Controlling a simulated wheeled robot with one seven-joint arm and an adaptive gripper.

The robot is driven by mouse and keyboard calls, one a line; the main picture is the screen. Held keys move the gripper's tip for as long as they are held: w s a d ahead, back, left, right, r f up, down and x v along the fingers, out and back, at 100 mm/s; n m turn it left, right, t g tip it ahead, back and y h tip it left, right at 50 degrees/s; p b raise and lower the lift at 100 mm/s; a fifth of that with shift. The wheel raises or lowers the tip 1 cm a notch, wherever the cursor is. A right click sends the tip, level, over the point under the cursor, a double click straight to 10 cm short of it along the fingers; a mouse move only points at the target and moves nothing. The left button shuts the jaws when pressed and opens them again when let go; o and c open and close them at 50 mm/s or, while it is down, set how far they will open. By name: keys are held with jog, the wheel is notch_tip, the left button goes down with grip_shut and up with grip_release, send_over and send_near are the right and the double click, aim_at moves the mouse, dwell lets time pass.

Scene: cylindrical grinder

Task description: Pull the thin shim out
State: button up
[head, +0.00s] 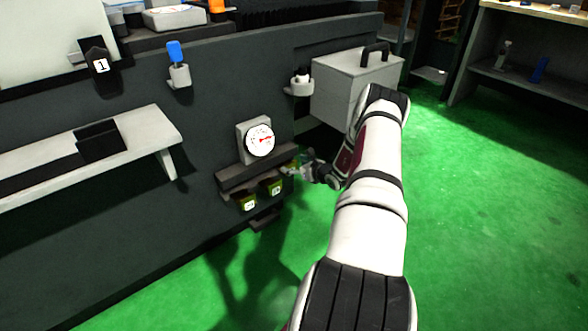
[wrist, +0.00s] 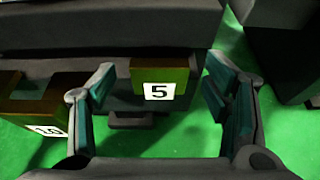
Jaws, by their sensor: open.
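In the wrist view, an olive-brown shim tab with a white label reading 5 (wrist: 163,80) sticks out from under a dark grey block. My gripper (wrist: 160,66) is open, with one teal-padded finger on each side of this tab and a visible gap to both. A second labelled tab, seemingly 10 (wrist: 42,112), stands to the left, outside the left finger. In the head view, my gripper (head: 296,170) is at the right end of a dark ledge (head: 240,178) below a dial gauge.
The round dial gauge (head: 259,140) sits just above the ledge. A grey box with a black handle (head: 355,78) stands right of the machine, close to my arm. A light shelf (head: 90,150) juts out at left. Green floor is open at right.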

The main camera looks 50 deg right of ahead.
jog(key=shift+w+f, duration=0.2)
jog(key=shift+w, duration=0.25)
grip_shut()
jog(key=s+p, duration=0.1)
jog(key=s, duration=0.1)
jog(key=s+a+p, duration=0.1)
jog(key=s, duration=0.2)
jog(key=shift+s+a, duration=0.1)
jog(key=shift+s, duration=0.1)
grip_release()
jog(key=shift+s, duration=0.1)
